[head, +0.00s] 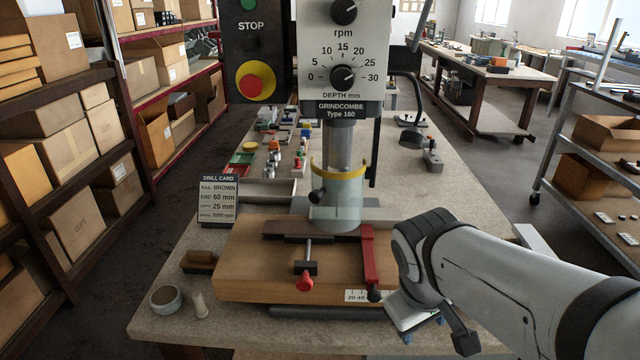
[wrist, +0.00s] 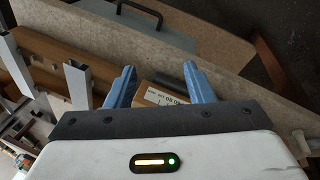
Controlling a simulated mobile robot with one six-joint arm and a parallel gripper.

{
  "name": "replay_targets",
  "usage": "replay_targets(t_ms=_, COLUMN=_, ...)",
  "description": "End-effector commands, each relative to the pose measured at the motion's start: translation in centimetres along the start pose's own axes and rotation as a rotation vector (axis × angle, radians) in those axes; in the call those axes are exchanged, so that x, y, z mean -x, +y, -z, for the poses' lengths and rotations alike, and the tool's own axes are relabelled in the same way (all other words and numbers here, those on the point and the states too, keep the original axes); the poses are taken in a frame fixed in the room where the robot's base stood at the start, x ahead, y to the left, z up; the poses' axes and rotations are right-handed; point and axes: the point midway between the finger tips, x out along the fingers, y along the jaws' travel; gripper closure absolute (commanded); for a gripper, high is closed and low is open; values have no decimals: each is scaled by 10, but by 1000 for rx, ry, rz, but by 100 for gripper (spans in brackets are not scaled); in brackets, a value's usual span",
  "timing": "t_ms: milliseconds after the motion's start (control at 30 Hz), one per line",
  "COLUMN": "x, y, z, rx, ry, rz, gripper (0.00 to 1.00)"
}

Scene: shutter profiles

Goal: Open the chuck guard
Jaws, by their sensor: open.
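The chuck guard (head: 345,188) is a clear cylinder with a yellow rim, standing around the chuck of the drill press (head: 347,108). A small dark knob (head: 317,197) is on its left front side. The guard looks closed, with its lower edge just above the wooden fixture. My gripper (head: 423,328) hangs low to the right of the fixture, pointing down, well apart from the guard. In the wrist view my gripper's two blue fingers (wrist: 158,85) are spread with nothing held between them. The guard cannot be made out in the wrist view.
The wooden fixture (head: 265,278) carries a red-knobbed clamp (head: 305,283) and a red stop arm (head: 369,255). A drill card (head: 218,200) stands at left. A tape roll (head: 166,299) lies at the front left. Small parts fill the bench behind. Bench right of the guard is fairly clear.

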Motion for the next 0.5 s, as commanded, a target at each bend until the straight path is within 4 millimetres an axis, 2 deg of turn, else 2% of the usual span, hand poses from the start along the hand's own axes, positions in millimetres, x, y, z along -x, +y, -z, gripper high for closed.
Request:
replay_targets(t_ms=33, x=-13, y=0, z=8, rx=158, ry=-35, rz=-68, gripper=52)
replay_targets(t_ms=100, x=-18, y=8, z=24, rx=399, ry=-86, rz=-191, gripper=52)
replay_targets(t_ms=167, x=-19, y=14, z=43, rx=604, ry=-129, rz=-308, gripper=52)
replay_targets(t_ms=267, x=-13, y=15, z=84, rx=925, ry=-200, rz=-519, gripper=52)
replay_targets(t_ms=367, x=2, y=3, z=132, rx=1211, ry=-266, rz=-753, gripper=52)
replay_targets(t_ms=500, x=30, y=-36, z=193, rx=1501, ry=-342, rz=-1076, gripper=52)
